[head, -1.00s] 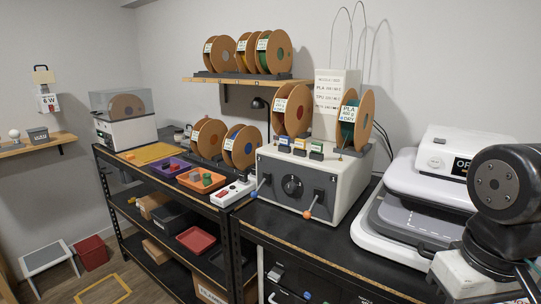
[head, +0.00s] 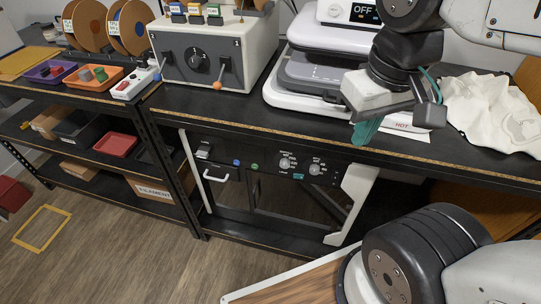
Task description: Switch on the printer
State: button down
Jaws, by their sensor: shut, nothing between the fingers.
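No thing in view is plainly labelled as the printer. A white and grey machine (head: 310,78) with a lid sits on the black bench, and its dark display (head: 364,12) reads OFF. Under the bench is a dark unit with a control panel (head: 270,163), bearing a blue and a green button, two round knobs (head: 285,163), a small teal part and a white-handled drawer (head: 215,172). My gripper (head: 384,110) is shut and empty, in front of the white machine's right side above the bench's front edge. It hides part of that machine.
A grey control box (head: 201,62) with a black dial and two levers stands left of the white machine. A white cloth (head: 490,108) lies at the right, near a HOT label (head: 403,125). A teal item (head: 366,130) shows by my gripper. Wood floor (head: 100,245) is open at left.

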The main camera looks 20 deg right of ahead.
aim_at(336, 174)
jog(key=u, duration=1.1)
jog(key=k, duration=0.95)
jog(key=z, duration=1.1)
